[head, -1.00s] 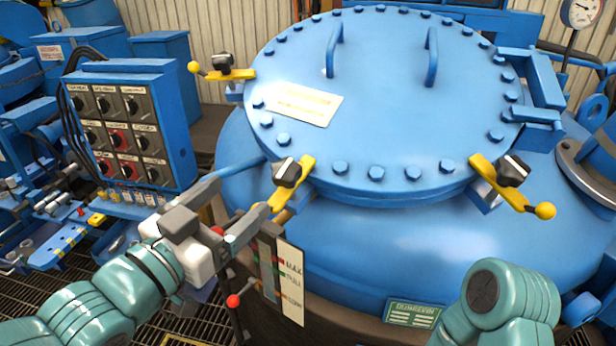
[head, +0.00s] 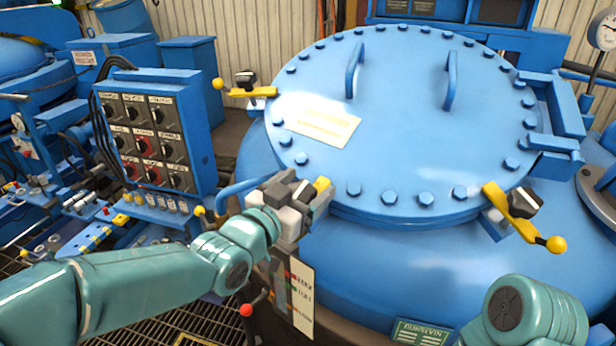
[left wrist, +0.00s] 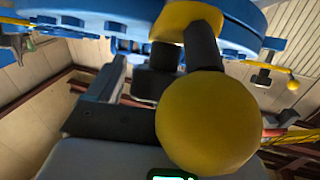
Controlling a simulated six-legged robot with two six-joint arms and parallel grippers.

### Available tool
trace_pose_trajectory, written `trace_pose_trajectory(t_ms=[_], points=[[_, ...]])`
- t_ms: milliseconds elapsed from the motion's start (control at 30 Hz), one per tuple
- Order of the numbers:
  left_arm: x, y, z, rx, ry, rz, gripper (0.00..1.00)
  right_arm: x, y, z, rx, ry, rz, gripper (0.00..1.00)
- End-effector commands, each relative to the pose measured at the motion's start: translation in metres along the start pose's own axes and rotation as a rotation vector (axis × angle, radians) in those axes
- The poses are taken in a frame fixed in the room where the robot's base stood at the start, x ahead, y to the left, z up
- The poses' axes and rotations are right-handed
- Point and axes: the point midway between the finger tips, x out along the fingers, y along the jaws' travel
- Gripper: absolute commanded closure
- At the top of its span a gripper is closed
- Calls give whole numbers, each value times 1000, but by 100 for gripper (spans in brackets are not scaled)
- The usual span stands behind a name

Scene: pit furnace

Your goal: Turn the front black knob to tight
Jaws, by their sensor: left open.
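The front clamp on the blue lid shows only a bit of its yellow handle (head: 322,184) in the head view. Its black knob is mostly hidden there behind my left gripper (head: 304,191), which is at the clamp. In the left wrist view, a yellow ball (left wrist: 207,125) is close to the camera, with a dark rod rising to a yellow part (left wrist: 188,18). A dark blocky shape (left wrist: 157,76) beyond the grey finger looks like the knob. My left gripper is open; I cannot tell whether it touches the knob. My right gripper is out of view.
The blue furnace lid (head: 400,130) carries two more clamps with black knobs, at back left (head: 246,79) and right (head: 525,203). A switch panel (head: 145,135) stands at left. A red-tipped lever (head: 247,310) and a MAX-marked plate (head: 300,297) are below the gripper.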

Motion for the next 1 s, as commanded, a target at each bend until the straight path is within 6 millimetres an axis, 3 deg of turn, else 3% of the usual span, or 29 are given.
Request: trace_pose_trajectory(t_ms=[133, 400, 567, 1000], points=[[10, 1, 0, 1, 0, 1, 20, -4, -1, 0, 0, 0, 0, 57], [11, 2, 0, 0, 1, 0, 20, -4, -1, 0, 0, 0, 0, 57], [11, 2, 0, 0, 1, 0, 71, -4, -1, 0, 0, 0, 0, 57], [10, 2, 0, 31, 2, 75, 71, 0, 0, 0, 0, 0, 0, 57]])
